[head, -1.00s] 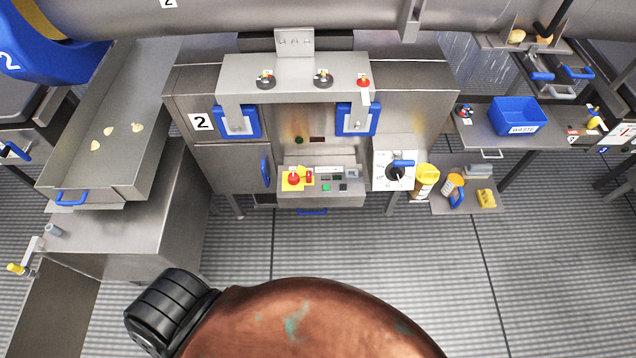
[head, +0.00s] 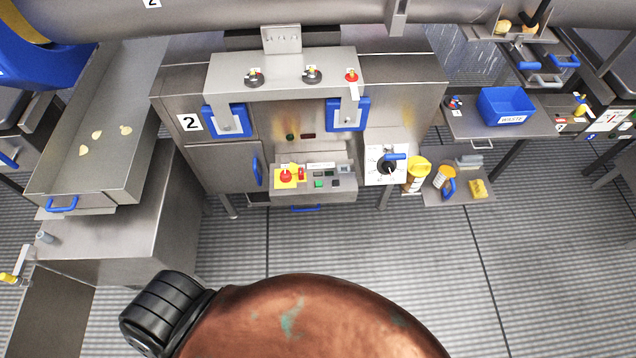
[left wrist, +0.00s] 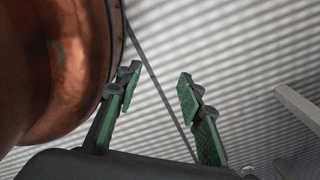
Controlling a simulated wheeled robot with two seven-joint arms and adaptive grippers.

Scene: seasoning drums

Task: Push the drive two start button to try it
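The drive two control panel (head: 333,186) sits low on the front of the steel cabinet marked 2 (head: 190,122) in the head view. A green button (head: 319,183) is on it, with a small dark button (head: 336,183) to its right. A red mushroom button on a yellow plate (head: 286,176) is at the panel's left. The button labels are too small to read. My left gripper (left wrist: 159,82) is open and empty in the left wrist view, over the striped grey floor and apart from the panel. My right gripper is in neither view.
A rotary switch box (head: 387,166) and yellow-lidded containers (head: 417,174) stand right of the panel. A steel tray (head: 88,165) juts out at left. A blue waste bin (head: 506,106) is at right. The floor (head: 330,240) before the panel is clear.

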